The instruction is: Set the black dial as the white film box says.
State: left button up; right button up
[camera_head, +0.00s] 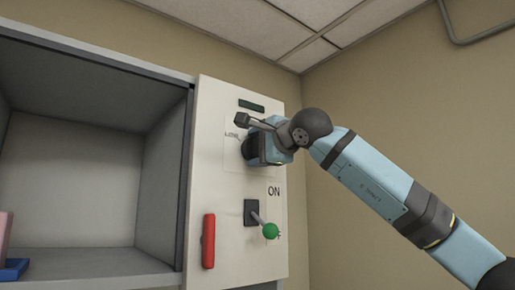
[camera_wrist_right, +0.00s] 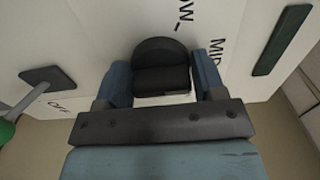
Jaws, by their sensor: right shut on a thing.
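The black dial (camera_wrist_right: 161,66) sits on the white panel (camera_head: 225,185). In the wrist view my right gripper (camera_wrist_right: 162,80) has one blue finger on each side of it and is shut on it. In the head view the gripper (camera_head: 266,150) covers most of the dial, and only a dark edge shows at its left. The letters LOW, partly cut, and MID are printed near the dial. Which mark the dial points to cannot be told. I do not see the white film box in either view. My left gripper is not in view.
A lever with a green knob (camera_head: 270,231) sits below the dial near the word ON. A red handle (camera_head: 208,241) is at its left. A dark green strip (camera_head: 251,106) is above. An open grey bay holds a pink thing (camera_head: 5,236) and a blue thing (camera_head: 14,268).

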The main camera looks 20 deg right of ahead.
jog(key=o, duration=0.8)
jog(key=shift+s+d, duration=0.1)
jog(key=shift+s, duration=0.2)
jog(key=b+v, duration=0.4)
jog(key=v, duration=0.9)
jog(key=shift+s, duration=0.1)
